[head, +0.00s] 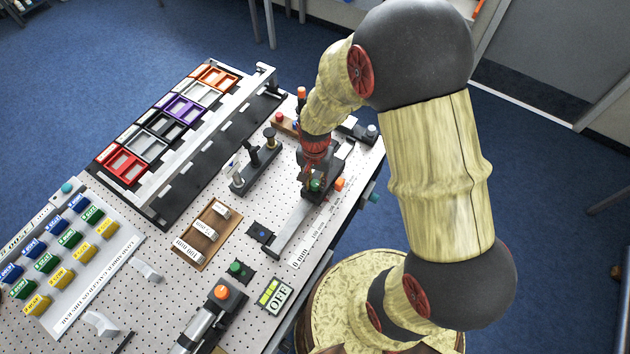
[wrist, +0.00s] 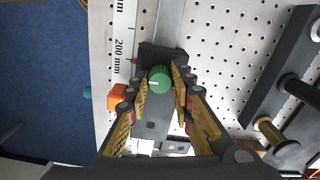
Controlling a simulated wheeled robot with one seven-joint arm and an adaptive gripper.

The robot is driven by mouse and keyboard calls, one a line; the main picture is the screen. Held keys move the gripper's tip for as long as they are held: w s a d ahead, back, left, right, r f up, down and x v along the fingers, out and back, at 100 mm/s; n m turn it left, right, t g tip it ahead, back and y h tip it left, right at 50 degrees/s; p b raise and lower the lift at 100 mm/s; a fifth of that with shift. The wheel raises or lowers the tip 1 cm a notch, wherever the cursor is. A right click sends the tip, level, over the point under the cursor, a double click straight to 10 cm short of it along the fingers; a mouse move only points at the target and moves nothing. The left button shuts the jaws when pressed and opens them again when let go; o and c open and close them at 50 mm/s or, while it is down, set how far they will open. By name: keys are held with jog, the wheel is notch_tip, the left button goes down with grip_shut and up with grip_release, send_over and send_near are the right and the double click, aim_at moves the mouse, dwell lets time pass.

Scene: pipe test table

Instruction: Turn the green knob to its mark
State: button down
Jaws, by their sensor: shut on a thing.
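The green knob (wrist: 159,79) sits between my two fingertips in the wrist view, with a white line on its top pointing left. In the head view a small part of the green knob (head: 316,185) shows below my gripper (head: 313,175). My gripper (wrist: 160,88) points down and is shut on the knob from both sides. The knob sits on a dark carriage (wrist: 150,55) on a rail. A red pointer on the carriage's left side lies close to the 200 mm label on the white scale (wrist: 122,45).
An orange block (head: 339,184) sits right beside the carriage. A dark stand with posts (head: 257,165) is to the left. Coloured bins (head: 125,165) and small labelled blocks (head: 60,250) fill the left side. The perforated table (head: 190,205) has bare patches between fixtures.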

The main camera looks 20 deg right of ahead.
aim_at(315, 183)
dwell(0.4)
jog(key=c, duration=1.6)
grip_release()
jog(key=shift+o, duration=0.3)
notch_tip(315, 183, up, 12)
